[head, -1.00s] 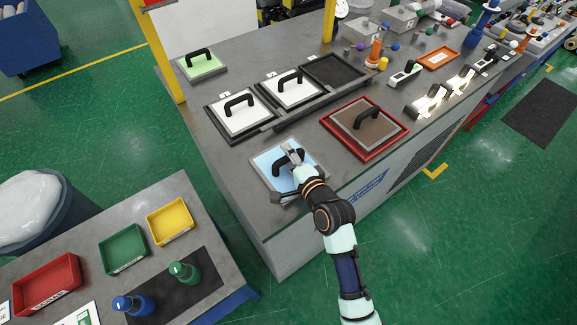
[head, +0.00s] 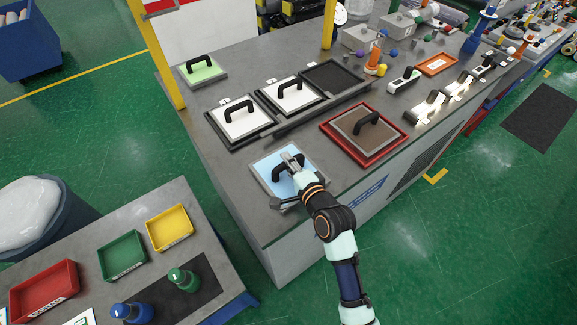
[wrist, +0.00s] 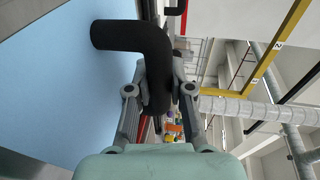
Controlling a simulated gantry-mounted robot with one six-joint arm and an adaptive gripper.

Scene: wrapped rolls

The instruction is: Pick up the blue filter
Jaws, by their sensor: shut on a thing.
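The blue filter (head: 272,172) is a flat light-blue panel with a grey frame and a black handle, at the near edge of the grey bench in the head view. My gripper (head: 291,161) is over it, shut on its black handle. In the wrist view the blue panel (wrist: 75,80) fills the left side, and the black handle (wrist: 132,36) runs between the fingers of my gripper (wrist: 160,88). My arm hides the filter's near right part. I cannot tell whether the filter touches the bench.
A brown filter in a red tray (head: 400,149) lies right of the blue one. Two white filters (head: 238,119) and an empty black slot (head: 333,75) lie behind, a green filter (head: 203,72) farther back. A side table (head: 205,210) with small bins stands at lower left.

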